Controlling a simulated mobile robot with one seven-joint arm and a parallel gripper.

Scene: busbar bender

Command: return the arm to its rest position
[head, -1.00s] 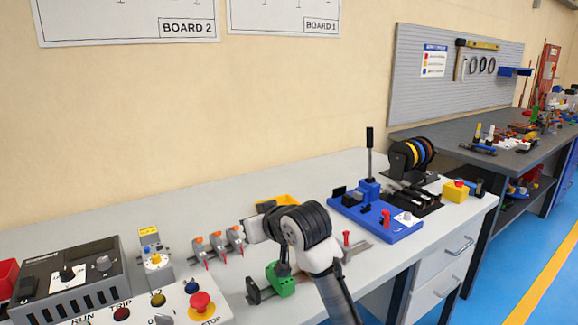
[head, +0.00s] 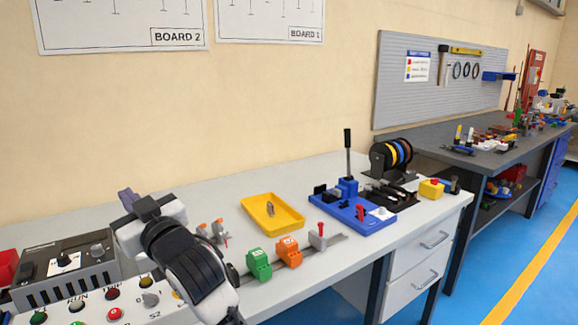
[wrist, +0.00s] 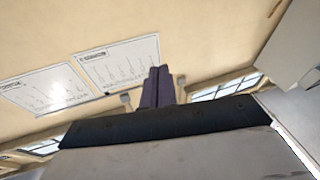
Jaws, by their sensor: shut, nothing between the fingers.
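My gripper (head: 127,196) is at the left of the head view, raised above the grey bench near the control boxes, with my arm folded up in front of the bench. In the wrist view the two dark fingers (wrist: 158,87) stand side by side, pressed together and empty. They point up toward the wall and its posters. The arm hides part of the bench and part of the row of small orange-tipped grey parts behind it.
The grey control box (head: 65,268) and the button panel (head: 95,310) lie close below my gripper. A yellow tray (head: 272,212), green block (head: 258,264), orange block (head: 288,252) and blue bender (head: 352,212) stand to the right. The air above the bench is clear.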

